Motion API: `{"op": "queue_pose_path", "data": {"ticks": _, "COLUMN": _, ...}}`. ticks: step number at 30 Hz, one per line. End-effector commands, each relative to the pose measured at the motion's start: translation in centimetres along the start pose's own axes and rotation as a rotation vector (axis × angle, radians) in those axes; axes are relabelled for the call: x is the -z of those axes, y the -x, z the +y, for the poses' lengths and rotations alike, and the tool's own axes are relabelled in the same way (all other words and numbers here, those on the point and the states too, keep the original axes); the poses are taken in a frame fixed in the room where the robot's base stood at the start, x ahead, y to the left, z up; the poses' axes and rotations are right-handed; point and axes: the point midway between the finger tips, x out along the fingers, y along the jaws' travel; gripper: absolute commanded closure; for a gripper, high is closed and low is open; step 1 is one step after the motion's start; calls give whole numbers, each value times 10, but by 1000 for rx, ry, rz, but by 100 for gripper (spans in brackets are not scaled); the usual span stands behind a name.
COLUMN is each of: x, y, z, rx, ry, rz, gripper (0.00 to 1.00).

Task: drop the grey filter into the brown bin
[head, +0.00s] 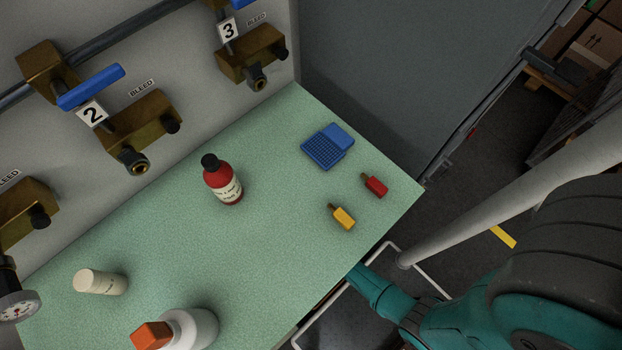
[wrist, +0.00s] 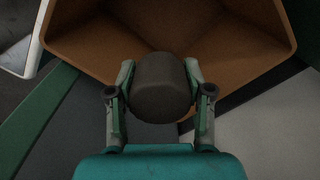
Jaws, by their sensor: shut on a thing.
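In the wrist view, the grey filter (wrist: 162,88) is a dark, rounded cylinder. My gripper (wrist: 160,82) is shut on it, with one finger on each side. The brown bin (wrist: 85,38) opens behind the filter at the top of the wrist view, its slanted inner walls showing. The filter overlaps the bin's near edge in the picture; its height above the bin I cannot tell. In the head view my gripper, the filter and the bin's inside are hidden.
The green bench holds a red bottle (head: 223,182), a white bottle (head: 195,328), a cream cylinder (head: 100,282), a blue box (head: 328,147), a yellow-bodied piece (head: 343,217) and a red one (head: 376,185). A white frame (head: 440,285) stands beside the bench.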

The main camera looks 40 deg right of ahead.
Motion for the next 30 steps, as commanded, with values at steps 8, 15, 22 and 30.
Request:
{"op": "queue_pose_path", "data": {"ticks": 8, "x": 0, "y": -23, "z": 0, "rx": -1, "ry": 1, "rz": -1, "gripper": 91}}
{"op": "queue_pose_path", "data": {"ticks": 15, "x": 0, "y": -27, "z": 0, "rx": 0, "ry": 1, "rz": 0, "gripper": 91}}
{"op": "queue_pose_path", "data": {"ticks": 22, "x": 0, "y": -26, "z": 0, "rx": 0, "ry": 1, "rz": 0, "gripper": 27}}
{"op": "queue_pose_path", "data": {"ticks": 30, "x": 0, "y": -26, "z": 0, "rx": 0, "ry": 1, "rz": 0, "gripper": 20}}
